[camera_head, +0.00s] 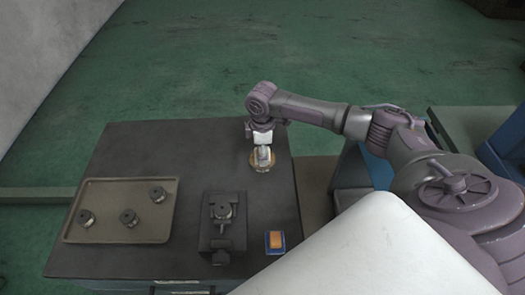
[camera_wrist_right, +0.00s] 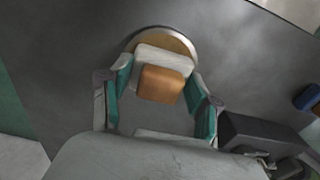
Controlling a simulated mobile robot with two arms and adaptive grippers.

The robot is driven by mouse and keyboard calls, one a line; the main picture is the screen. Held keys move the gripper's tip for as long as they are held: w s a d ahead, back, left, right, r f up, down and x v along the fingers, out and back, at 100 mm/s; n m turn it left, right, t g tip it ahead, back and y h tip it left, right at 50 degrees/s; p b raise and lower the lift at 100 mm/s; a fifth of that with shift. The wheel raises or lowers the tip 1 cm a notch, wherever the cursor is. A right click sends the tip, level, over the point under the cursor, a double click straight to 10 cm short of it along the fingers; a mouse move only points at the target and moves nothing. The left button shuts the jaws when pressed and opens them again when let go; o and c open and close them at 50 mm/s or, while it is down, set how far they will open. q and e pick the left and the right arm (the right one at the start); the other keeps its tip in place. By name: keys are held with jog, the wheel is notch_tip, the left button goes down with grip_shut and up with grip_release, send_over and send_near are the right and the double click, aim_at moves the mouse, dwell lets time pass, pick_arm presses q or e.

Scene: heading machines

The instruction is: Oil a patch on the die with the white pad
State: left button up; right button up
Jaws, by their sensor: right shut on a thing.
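My right gripper (camera_head: 262,148) is at the far right corner of the dark table. Its teal fingers (camera_wrist_right: 157,72) are shut on the white pad (camera_wrist_right: 172,57), which has an orange-brown block (camera_wrist_right: 162,84) on the side nearer the camera. The pad is at a round dish (camera_wrist_right: 165,34) with a tan inside, also seen in the head view (camera_head: 254,167). I cannot tell whether the pad touches the dish. A dark fixture (camera_head: 221,232) with a round metal part, perhaps the die, stands at mid-table. My left gripper is not in view.
A brown tray (camera_head: 98,200) with three round metal parts lies on the table's left. A small blue holder (camera_head: 275,250) with an orange pad (camera_head: 276,240) sits right of the fixture. The table (camera_head: 200,150) is clear behind the fixture and tray.

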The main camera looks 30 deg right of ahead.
jog(key=shift+s+f+p, duration=0.1)
jog(key=shift+p, duration=0.3)
dwell(1.4)
notch_tip(320, 180, up, 5)
jog(key=p, duration=0.5)
jog(key=shift+p, duration=0.35)
jog(key=shift+r+p, duration=0.65)
jog(key=shift+r, duration=0.45)
jog(key=shift+a+f, duration=0.1)
